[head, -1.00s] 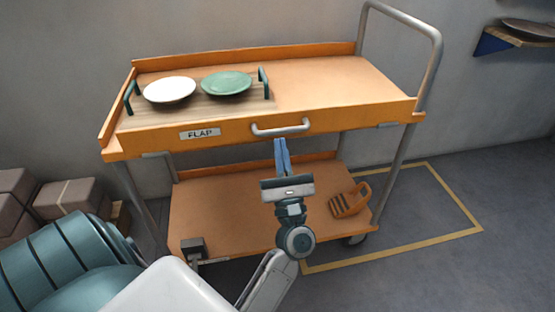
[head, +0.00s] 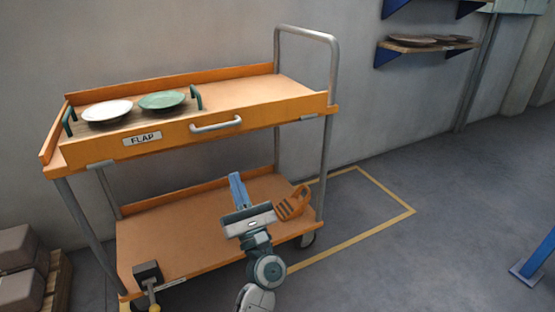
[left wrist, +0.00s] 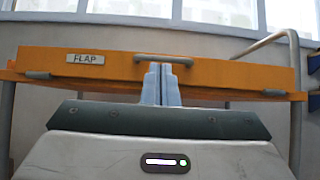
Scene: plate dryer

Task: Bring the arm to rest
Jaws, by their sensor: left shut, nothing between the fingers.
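My left gripper (head: 236,180) is shut and empty, its blue fingers together, in front of the orange trolley and below its top tray. In the left wrist view its closed fingers (left wrist: 160,82) point at the trolley's front flap (left wrist: 220,72), with the handle (left wrist: 163,59) just above the fingertips. In the head view the flap (head: 270,114) stands upright along the tray's front edge, with its grey handle (head: 216,124). I cannot tell the gap between gripper and flap. A white plate (head: 107,110) and a green plate (head: 162,100) lie on the tray. My right gripper is not in view.
An orange slotted object (head: 293,203) and a dark block-headed tool (head: 147,272) are on or near the lower shelf (head: 180,237). Brown boxes (head: 18,250) stand at left. A wall shelf (head: 425,46) holds dark plates. The floor at right (head: 400,260) is mostly clear.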

